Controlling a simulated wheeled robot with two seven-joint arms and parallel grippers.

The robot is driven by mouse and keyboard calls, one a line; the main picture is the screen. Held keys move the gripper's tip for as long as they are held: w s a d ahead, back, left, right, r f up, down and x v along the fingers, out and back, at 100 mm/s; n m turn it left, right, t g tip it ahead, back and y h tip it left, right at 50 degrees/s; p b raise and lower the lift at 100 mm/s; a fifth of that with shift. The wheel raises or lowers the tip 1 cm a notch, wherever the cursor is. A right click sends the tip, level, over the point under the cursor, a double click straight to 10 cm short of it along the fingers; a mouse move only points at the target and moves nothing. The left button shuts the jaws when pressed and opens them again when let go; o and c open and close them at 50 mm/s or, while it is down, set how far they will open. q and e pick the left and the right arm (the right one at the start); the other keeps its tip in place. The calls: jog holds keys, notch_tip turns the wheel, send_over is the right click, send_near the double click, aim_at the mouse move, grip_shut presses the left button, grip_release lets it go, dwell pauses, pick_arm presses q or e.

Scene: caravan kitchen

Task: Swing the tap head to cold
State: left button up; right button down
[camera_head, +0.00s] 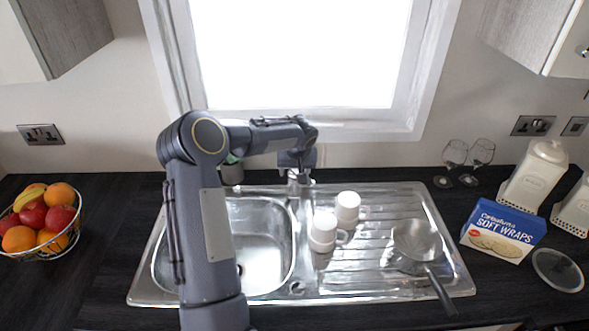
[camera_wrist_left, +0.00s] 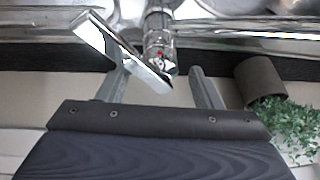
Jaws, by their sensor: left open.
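The chrome tap (camera_head: 300,178) stands at the back of the steel sink, between the bowl and the drainer, and is partly hidden by my left gripper. In the left wrist view the tap head (camera_wrist_left: 150,75) is a flat chrome lever, slanting from upper left to lower right, beside the chrome tap body with a red mark. My left gripper (camera_head: 297,160) is over the tap. In the wrist view its two fingers (camera_wrist_left: 160,72) are apart, with the lower end of the lever between them. I cannot tell if either finger touches it. My right gripper is not in view.
Two white mugs (camera_head: 323,231) and a pan (camera_head: 415,240) sit on the drainer (camera_head: 370,278). A fruit basket (camera_head: 42,222) is at left; a wraps box (camera_head: 503,231) and glasses (camera_head: 468,160) are at right. A potted plant (camera_wrist_left: 264,82) stands near the gripper. The window is behind.

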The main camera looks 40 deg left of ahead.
pick_arm(q)
jog(key=shift+w+a+f, duration=0.15)
jog(key=shift+f, duration=0.3)
jog(key=shift+c, duration=0.3)
grip_shut()
jog(key=shift+f, duration=0.1)
dwell(0.8)
jog(key=shift+o, duration=0.3)
grip_release()
